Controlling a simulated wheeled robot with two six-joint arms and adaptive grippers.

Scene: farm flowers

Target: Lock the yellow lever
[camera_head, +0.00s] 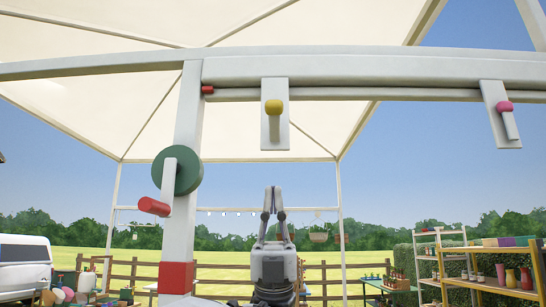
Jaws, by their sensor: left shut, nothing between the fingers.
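The yellow lever (274,107) sits on a white plate (275,143) fixed to the white horizontal rail. Its rounded yellow knob is near the top of the plate, and a short pale stem shows just below the knob. My left gripper (273,190) points upward below the plate, with clear space between its fingertips and the plate. Its fingers are together and hold nothing. Its distance in depth from the lever is hard to tell. My right gripper is out of view.
A pink lever (504,107) on its own plate is at the right of the rail. At left, a green wheel (187,171) with a red handle (154,206) is on the white post (186,230). A small red piece (207,89) is at the rail's left end. Shelves stand lower right.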

